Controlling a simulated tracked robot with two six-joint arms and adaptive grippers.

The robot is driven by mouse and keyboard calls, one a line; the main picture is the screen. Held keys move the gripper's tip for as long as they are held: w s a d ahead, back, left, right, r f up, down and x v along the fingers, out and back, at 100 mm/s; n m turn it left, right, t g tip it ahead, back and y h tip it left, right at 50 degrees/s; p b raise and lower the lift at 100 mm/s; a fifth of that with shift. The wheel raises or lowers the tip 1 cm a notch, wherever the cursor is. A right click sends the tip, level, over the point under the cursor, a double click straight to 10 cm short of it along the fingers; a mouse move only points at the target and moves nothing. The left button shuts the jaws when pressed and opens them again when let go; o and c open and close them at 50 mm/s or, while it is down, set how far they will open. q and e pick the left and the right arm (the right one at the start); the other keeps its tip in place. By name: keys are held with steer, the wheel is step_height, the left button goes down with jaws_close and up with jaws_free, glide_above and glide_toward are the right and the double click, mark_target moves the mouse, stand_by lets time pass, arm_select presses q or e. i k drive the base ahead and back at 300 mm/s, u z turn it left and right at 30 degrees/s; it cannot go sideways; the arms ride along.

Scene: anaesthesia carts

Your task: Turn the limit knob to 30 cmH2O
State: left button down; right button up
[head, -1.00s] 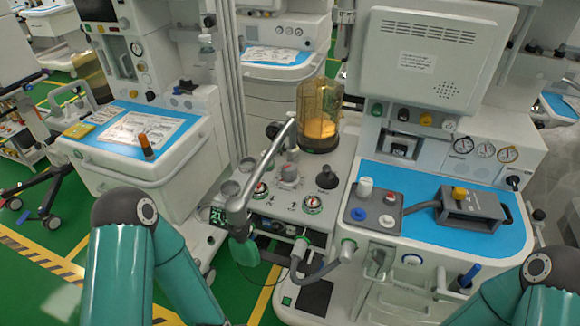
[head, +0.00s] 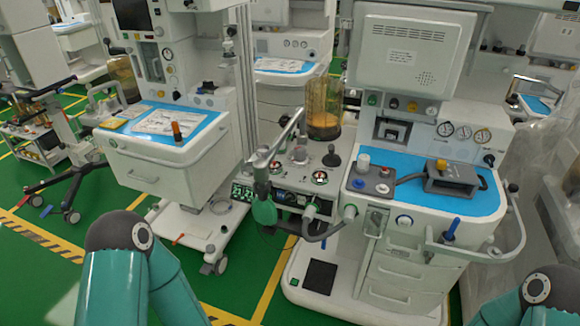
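The anaesthesia cart stands right of centre. Its breathing block (head: 285,180) carries several controls: a grey knob (head: 300,154), a dark round-topped knob (head: 331,157) and two round red-and-white dials, one on the left (head: 275,168) and one on the right (head: 320,177). The markings are too small to read, so I cannot tell which is the limit knob or its setting. A silver tube slants over the block's left part. My upper arm links show at the lower left and lower right. Both grippers are out of view.
A grey module (head: 370,187) with white and blue knobs and a grey box (head: 450,180) sit on the blue worktop (head: 420,200). A green bag (head: 264,210) hangs at the block's left. Another cart (head: 165,150) stands left. Green floor (head: 240,275) is clear between.

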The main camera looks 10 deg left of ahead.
mark_target(300, 150)
steer(key=u, duration=0.05)
steer(key=k, duration=0.6)
steer(key=u, duration=0.7)
steer(key=i, duration=1)
steer(key=z, duration=0.05)
